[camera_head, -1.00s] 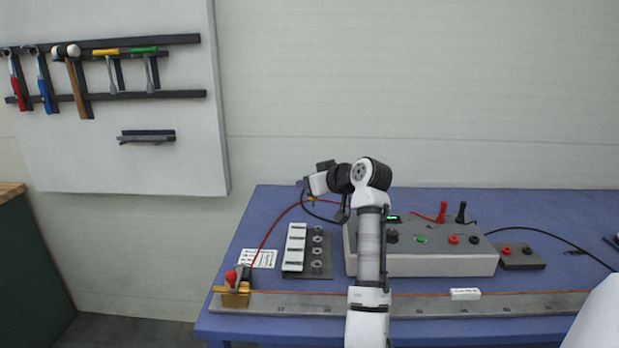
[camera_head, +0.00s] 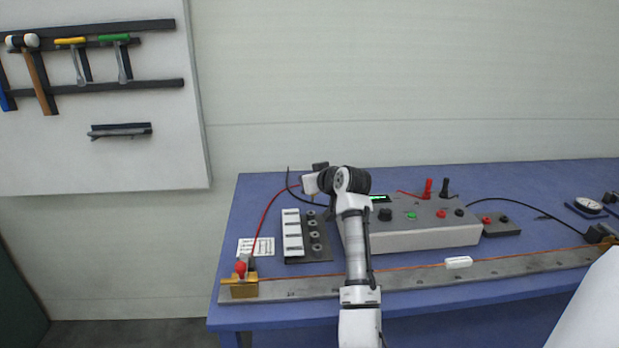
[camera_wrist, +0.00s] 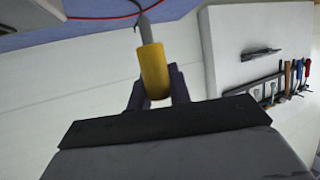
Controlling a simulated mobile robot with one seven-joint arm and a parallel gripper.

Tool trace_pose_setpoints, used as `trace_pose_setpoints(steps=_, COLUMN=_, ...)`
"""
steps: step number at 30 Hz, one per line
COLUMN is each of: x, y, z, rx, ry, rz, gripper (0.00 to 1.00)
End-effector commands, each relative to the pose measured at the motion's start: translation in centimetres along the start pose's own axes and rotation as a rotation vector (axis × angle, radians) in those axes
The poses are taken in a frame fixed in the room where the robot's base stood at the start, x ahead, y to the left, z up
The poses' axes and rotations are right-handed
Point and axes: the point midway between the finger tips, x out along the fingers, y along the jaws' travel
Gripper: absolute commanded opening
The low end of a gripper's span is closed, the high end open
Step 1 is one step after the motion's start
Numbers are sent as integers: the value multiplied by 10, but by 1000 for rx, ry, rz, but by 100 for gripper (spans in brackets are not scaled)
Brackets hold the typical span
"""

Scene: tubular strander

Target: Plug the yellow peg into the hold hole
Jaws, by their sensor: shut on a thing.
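The yellow peg (camera_wrist: 153,68) shows in the wrist view, with a grey metal tip pointing toward the top of the picture. My gripper (camera_wrist: 157,82) is shut on it, with dark fingers on both sides. In the head view, my arm's end is raised above the back left of the blue table, and the peg is hidden or too small to make out. Below it is a dark plate (camera_head: 322,255) with a column of several round sockets (camera_head: 313,236) and white labels (camera_head: 292,233) alongside. I cannot read which socket is the hold hole.
A grey control box (camera_head: 425,235) with knobs and red and black plugs stands right of the plate. A metal rail (camera_head: 420,272) with a brass clamp (camera_head: 243,286) runs along the front. Tools hang on a wall board (camera_head: 110,165).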

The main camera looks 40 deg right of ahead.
Motion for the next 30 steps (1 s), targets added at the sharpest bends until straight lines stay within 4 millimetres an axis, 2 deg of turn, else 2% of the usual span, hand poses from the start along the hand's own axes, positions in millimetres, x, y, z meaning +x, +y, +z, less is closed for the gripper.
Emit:
trace_pose_setpoints(steps=14, x=0, y=0, z=0, rx=0, ry=0, rz=-1, gripper=0)
trace_pose_setpoints(steps=30, x=17, y=0, z=41, rx=0, ry=0, rz=0, gripper=0)
